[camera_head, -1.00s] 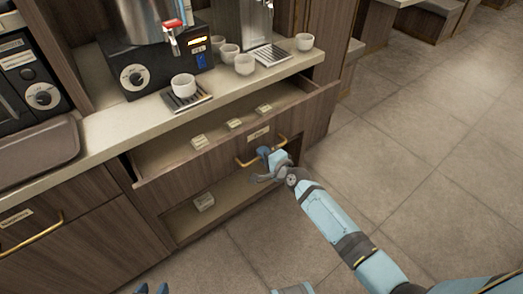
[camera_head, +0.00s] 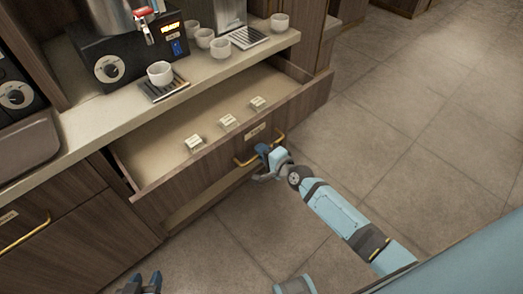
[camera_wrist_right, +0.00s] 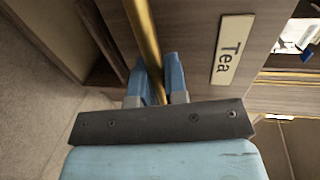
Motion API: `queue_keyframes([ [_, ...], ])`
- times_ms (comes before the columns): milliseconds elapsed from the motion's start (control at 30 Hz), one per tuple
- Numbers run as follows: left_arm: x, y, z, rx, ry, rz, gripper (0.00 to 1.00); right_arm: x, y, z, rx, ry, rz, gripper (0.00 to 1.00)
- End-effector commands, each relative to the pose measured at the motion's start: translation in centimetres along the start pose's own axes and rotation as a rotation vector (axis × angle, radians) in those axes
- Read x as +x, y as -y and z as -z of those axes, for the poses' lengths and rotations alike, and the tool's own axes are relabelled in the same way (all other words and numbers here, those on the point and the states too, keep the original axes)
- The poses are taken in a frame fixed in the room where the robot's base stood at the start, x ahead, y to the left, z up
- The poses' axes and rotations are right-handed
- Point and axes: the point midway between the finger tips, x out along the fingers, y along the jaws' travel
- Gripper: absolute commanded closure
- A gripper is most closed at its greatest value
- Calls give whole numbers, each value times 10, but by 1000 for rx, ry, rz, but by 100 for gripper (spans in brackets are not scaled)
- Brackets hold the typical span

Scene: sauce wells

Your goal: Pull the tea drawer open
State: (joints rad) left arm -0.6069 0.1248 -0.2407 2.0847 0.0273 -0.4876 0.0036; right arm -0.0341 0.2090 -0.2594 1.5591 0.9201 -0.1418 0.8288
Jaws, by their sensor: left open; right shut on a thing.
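The tea drawer (camera_head: 205,168) has a wooden front and stands well open below the counter. Its label reads "Tea" (camera_wrist_right: 232,48) in the right wrist view. Small pale packets (camera_head: 228,121) lie spaced out on its floor. My right gripper (camera_head: 268,152) is shut on the drawer's brass handle (camera_head: 246,161), near the handle's right end. In the right wrist view, the blue fingers sit on both sides of the brass bar (camera_wrist_right: 146,42). My left gripper (camera_head: 142,284) is open and empty at the bottom edge, over the floor, apart from the drawer.
The counter (camera_head: 110,118) above holds a machine with a dial (camera_head: 108,69) and several white cups, one on a drip tray (camera_head: 164,86). A closed drawer with a brass handle (camera_head: 26,233) is at the left. The tiled floor (camera_head: 400,130) at the right is clear.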

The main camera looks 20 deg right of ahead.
Motion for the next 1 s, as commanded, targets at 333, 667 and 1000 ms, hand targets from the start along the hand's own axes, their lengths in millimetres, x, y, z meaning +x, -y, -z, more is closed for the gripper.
queue_keyframes([
  [333,-1,0,3,-1,-5,0,57,0,0,0,0,0,0,61],
  [667,-3,-1,3,-3,1,0,57,-36,0,0,0,1,-3,61],
  [1000,-4,0,2,-7,9,0,57,-111,0,0,-1,1,-2,61],
])
